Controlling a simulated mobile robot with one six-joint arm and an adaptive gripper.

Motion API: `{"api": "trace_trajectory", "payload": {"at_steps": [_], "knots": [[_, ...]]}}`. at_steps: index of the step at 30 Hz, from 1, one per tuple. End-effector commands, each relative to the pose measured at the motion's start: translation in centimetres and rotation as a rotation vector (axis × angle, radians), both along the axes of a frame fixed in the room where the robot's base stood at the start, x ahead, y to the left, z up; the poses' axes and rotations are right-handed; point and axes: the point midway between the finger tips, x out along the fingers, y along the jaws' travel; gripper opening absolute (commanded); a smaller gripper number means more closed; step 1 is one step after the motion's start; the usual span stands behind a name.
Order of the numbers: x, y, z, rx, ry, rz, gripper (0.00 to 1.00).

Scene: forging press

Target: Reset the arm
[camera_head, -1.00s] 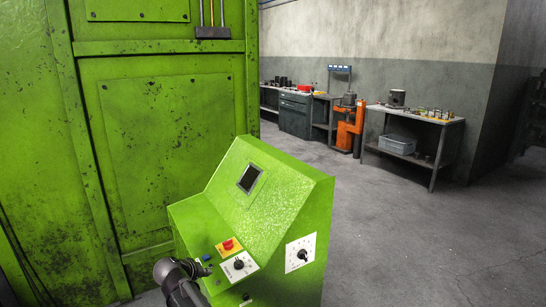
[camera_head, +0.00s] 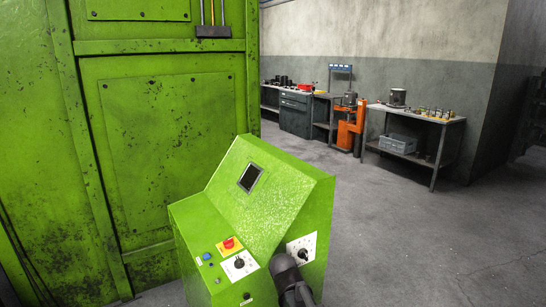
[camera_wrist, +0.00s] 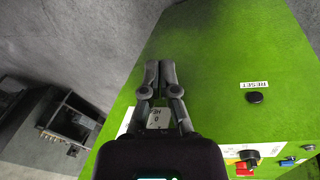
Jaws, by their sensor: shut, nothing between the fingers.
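My gripper (camera_wrist: 159,80) is shut and empty in the wrist view, in front of the green control console (camera_wrist: 220,60). Behind its fingers is a white label plate (camera_wrist: 157,116), mostly hidden by them. To their right a black button (camera_wrist: 256,98) sits under a label reading RESET. A red switch (camera_wrist: 247,165) on a yellow plate is at the bottom. In the head view the console (camera_head: 275,195) shows a screen, a red button (camera_head: 229,243) and a black dial (camera_head: 239,263). My arm's dark end covers part of its right white plate (camera_head: 305,243); the fingertips cannot be made out there.
A large green press (camera_head: 160,150) stands behind the console at left. A workbench (camera_head: 415,118) with small parts, an orange machine (camera_head: 350,133) and cabinets stand along the back wall. The grey floor at right is clear.

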Motion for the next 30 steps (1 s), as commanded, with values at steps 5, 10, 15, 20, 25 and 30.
{"api": "trace_trajectory", "payload": {"at_steps": [5,10,15,20,25,30], "knots": [[-3.3,-4.2,-0.5,0.085,0.067,-0.059,0.00],[-5.7,-6.9,-0.8,0.158,0.113,-0.097,0.00],[-7.5,-8.5,-0.9,0.214,0.144,-0.123,0.00],[-8.9,-9.6,-0.9,0.261,0.163,-0.144,0.00],[-9.0,-9.7,0.9,0.270,0.168,-0.145,0.00],[-8.9,-9.7,2.8,0.269,0.167,-0.145,0.00]]}}
